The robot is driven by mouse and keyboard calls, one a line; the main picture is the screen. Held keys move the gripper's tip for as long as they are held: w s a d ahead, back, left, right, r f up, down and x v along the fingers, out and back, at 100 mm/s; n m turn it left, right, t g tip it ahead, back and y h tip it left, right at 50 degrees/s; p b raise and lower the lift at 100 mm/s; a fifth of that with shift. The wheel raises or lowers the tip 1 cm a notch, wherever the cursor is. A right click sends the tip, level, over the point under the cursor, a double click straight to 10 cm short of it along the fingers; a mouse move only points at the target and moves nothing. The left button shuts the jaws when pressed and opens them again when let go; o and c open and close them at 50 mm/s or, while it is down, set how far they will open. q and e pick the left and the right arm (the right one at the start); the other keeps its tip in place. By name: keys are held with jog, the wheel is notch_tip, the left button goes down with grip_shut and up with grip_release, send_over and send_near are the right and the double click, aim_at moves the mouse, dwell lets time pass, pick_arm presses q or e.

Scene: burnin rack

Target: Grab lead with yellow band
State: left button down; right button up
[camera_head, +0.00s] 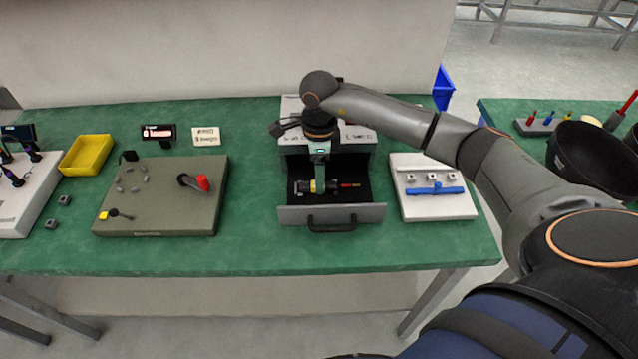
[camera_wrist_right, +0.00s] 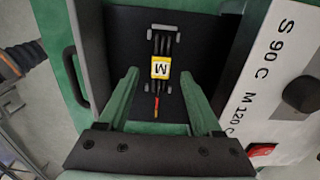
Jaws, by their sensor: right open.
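The lead with a yellow band (camera_head: 317,187) lies in an open dark drawer. In the right wrist view its yellow band (camera_wrist_right: 160,68) bears an "M", with black strands and a thin red-orange end. My right gripper (camera_head: 319,172) reaches down over the drawer and partly hides the lead in the head view. In the right wrist view, its open green fingers (camera_wrist_right: 160,82) stand either side of the lead, with nothing gripped. The height between fingertips and lead is hard to tell. My left gripper is not in view.
The drawer front (camera_head: 286,214) has a black handle (camera_head: 332,225). A grey board (camera_head: 160,215) with a red-tipped lever and a yellow tray (camera_head: 87,154) are left. A white fixture (camera_head: 430,208) with a blue bar is right. The green table is clear along its front.

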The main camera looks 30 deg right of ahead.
notch_tip(320, 180, down, 2)
jog(key=shift+f, duration=0.15)
grip_shut()
dwell(0.5)
